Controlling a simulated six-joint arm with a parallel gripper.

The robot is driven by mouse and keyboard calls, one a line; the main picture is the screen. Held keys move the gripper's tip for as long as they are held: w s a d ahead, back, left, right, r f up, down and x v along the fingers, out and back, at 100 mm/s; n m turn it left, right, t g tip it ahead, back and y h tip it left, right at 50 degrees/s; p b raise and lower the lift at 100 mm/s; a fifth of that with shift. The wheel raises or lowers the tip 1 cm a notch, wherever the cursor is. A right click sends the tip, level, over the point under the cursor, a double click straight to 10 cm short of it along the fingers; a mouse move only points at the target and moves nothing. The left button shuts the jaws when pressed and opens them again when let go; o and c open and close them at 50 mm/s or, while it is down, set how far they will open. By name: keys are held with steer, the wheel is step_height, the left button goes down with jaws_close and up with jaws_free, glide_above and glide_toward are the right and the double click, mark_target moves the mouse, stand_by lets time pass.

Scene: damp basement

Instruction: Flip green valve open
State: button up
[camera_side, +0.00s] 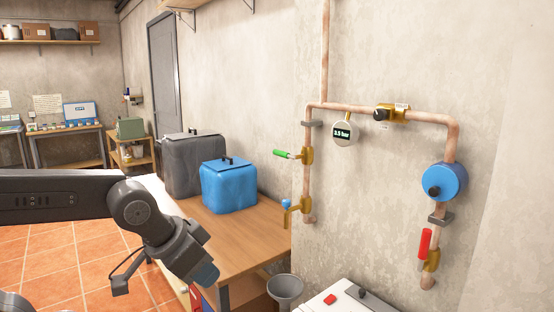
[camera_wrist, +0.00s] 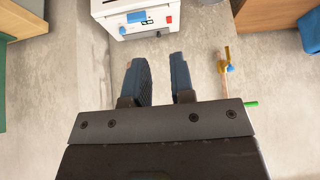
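The green valve handle (camera_side: 282,154) sits on a brass valve body (camera_side: 307,156) on the left vertical copper pipe. The handle points left in the side view, roughly across the pipe and nearly level. In the wrist view the green handle (camera_wrist: 251,104) shows as a small tip past the right edge of my gripper's housing. My gripper (camera_wrist: 158,61) is open, with a gap between its two blue-grey fingers and nothing in it. In the side view my gripper (camera_side: 204,276) is low and left of the valve, apart from it, over the wooden bench's front area.
A brass tap with a blue knob (camera_side: 286,203) is below the green valve. A red valve handle (camera_side: 424,244), a blue round device (camera_side: 444,182) and a gauge (camera_side: 343,132) share the pipework. A blue box (camera_side: 229,186) and grey box (camera_side: 192,166) stand on the bench (camera_side: 262,240). A funnel (camera_side: 285,288) is below.

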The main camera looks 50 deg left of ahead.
steer(key=w+a+r+t+y, duration=0.1)
steer(key=w+a, duration=0.2)
steer(key=w, duration=0.2)
steer(key=w+a+r+n+t+y, duration=0.1)
steer(key=w+a+t, duration=0.1)
steer(key=w, duration=0.4)
steer(key=w+a+r+t, duration=0.1)
steer(key=w+a+t, duration=0.1)
steer(key=w+a, duration=0.2)
steer(key=shift+w+r+n+y, duration=0.2)
steer(key=shift+w, duration=0.25)
steer(key=shift+w+r+n+y, duration=0.2)
steer(key=shift+w, duration=0.25)
jaws_close()
steer(key=w+a+f+t, duration=0.1)
steer(key=w+a+t, duration=0.7)
steer(key=w+a, duration=0.5)
steer(key=s+a+f+m+t+h, duration=0.2)
steer(key=s+a+f+t+h, duration=0.1)
steer(key=a+f+t, duration=0.2)
steer(key=shift+a+f, duration=0.15)
steer(key=shift+a, duration=1.15)
